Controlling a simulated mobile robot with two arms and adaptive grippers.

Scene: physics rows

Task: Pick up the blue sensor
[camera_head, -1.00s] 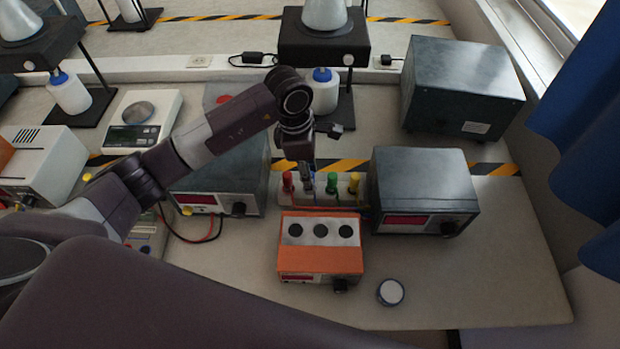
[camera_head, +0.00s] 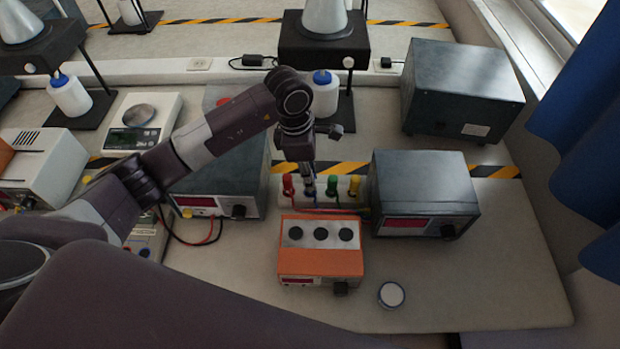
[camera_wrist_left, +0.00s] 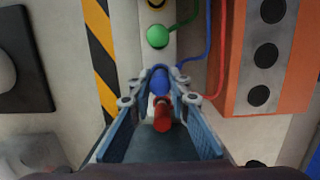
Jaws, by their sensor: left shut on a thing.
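The blue sensor (camera_head: 309,189) stands in a white rack (camera_head: 320,201) between a red sensor (camera_head: 288,184) and a green sensor (camera_head: 332,183). A yellow sensor (camera_head: 354,186) is at the rack's right end. My left gripper (camera_head: 308,179) points down at the blue sensor and partly hides it in the head view. In the left wrist view the blue sensor (camera_wrist_left: 160,82) is between the fingertips, which are shut on it. The red sensor (camera_wrist_left: 162,116) is close behind it, and the green sensor (camera_wrist_left: 157,36) is ahead. My right gripper is not in view.
An orange box (camera_head: 320,260) is in front of the rack. Dark instrument boxes stand to its right (camera_head: 424,178) and left (camera_head: 246,170). Red and blue cables (camera_wrist_left: 210,48) run beside the rack. A round white-topped disc (camera_head: 391,294) lies on clear bench at front right.

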